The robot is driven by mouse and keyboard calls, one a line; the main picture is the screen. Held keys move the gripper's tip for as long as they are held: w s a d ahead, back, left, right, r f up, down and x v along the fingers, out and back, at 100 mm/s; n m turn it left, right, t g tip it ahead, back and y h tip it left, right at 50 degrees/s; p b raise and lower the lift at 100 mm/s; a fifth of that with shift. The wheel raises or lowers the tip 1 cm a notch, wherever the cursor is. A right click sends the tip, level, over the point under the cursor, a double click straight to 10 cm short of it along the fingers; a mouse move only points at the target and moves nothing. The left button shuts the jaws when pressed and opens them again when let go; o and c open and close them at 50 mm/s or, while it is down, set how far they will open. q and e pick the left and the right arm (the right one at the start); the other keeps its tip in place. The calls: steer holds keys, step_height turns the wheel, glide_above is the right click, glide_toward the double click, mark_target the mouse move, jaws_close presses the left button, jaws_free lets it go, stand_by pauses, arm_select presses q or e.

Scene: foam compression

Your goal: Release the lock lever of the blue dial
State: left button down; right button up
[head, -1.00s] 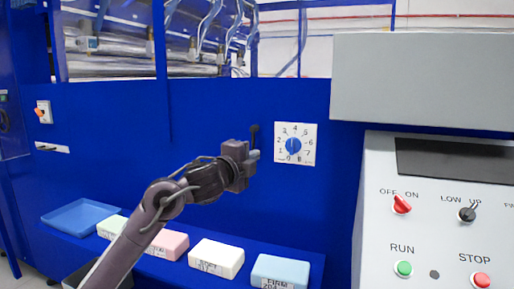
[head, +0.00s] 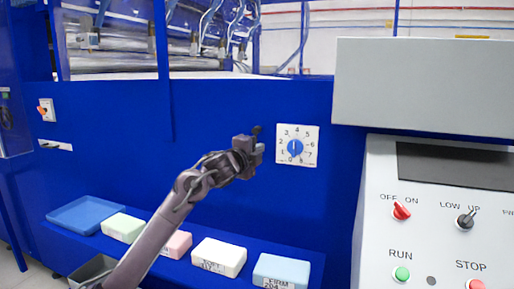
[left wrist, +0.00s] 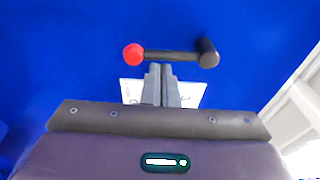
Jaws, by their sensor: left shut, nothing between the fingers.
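The blue dial (head: 295,148) sits on a white numbered plate (head: 312,135) on the blue wall. My left gripper (head: 261,150) is just left of the plate in the head view. In the left wrist view my gripper fingers (left wrist: 162,84) are shut together and empty. A lever (left wrist: 172,56) lies across just beyond the fingertips, with a red knob (left wrist: 134,54) at its left end and a dark round post at its right end. I cannot tell whether the fingers touch the lever. The white plate shows partly behind the fingers; they hide the dial there. My right gripper is not in view.
A grey control panel (head: 438,230) with switches and buttons stands at the right, under a grey box (head: 425,88). Below the dial, a blue ledge holds a blue tray (head: 84,213) and several foam blocks, including a light blue one (head: 282,269).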

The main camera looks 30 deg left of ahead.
arm_select(q)
steer(key=shift+w, duration=0.1)
steer(key=shift+a+f+m, duration=0.1)
steer(key=shift+a+m, duration=0.3)
steer(key=shift+m, duration=0.6)
steer(key=s+a+r+m+g+y+p, duration=0.1)
steer(key=a+m+p, duration=0.4)
steer(key=m, duration=0.7)
steer(key=shift+s+a+r+g+y, duration=0.2)
steer(key=shift+r+g+y, duration=0.25)
steer(key=shift+r, duration=0.4)
stand_by(0.5)
